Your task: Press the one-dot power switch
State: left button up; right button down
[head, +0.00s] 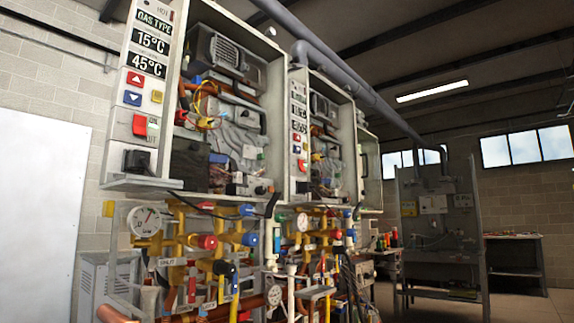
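A red rocker switch (140,126) sits on the white control panel (122,112) of the nearest heater, at the upper left. It is below a red up-arrow button (136,79) and a blue down-arrow button (132,98). A second, smaller red switch (302,165) sits on the panel of the heater behind it. Dot marks are too small to make out, so I cannot tell which switch has one dot. Neither of my grippers is in view.
Open heater cabinets (225,100) hang above a tangle of yellow pipes and valves, with a pressure gauge (144,221) at the left. A white board (38,190) is on the left wall. A metal stand (440,230) and a table (515,255) stand at the right.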

aim_at(139, 124)
jog(key=i+z, duration=0.25)
jog(key=i, duration=0.45)
jog(key=i+j+z, duration=0.25)
jog(key=i, duration=0.45)
jog(key=k+j+u, duration=0.2)
jog(key=k+u, duration=0.3)
jog(key=k+j+u, duration=0.25)
jog(key=u, duration=0.25)
